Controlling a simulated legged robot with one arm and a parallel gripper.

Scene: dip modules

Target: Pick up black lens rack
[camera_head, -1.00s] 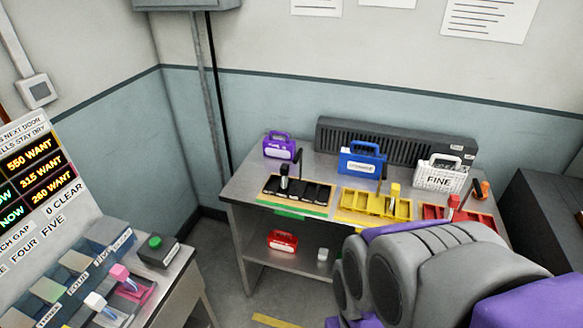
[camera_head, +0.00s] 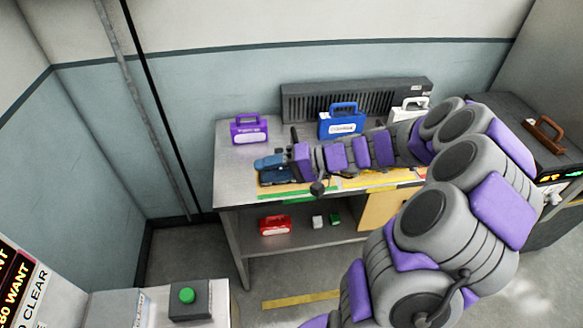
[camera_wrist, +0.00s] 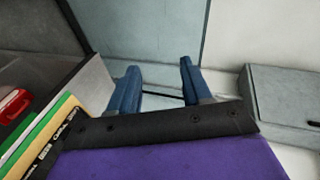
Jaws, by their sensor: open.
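The black lens rack lies at the left of the metal bench and is mostly covered by my arm in the head view. Its dark upright handle (camera_head: 294,136) shows behind my wrist, and its tan front edge (camera_head: 285,188) shows below. My gripper (camera_head: 269,164) has blue fingers and is over the rack's left end. In the wrist view the two fingers (camera_wrist: 158,88) are apart with nothing between them. A strip of the rack's labelled edge (camera_wrist: 45,140) shows at lower left there. I cannot tell the gripper's height above the rack.
A purple case (camera_head: 249,129), a blue case (camera_head: 341,122) and a white case (camera_head: 408,110) stand along the back of the bench. A red case (camera_head: 275,225) is on the lower shelf. A dark grilled unit (camera_head: 300,102) stands behind.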

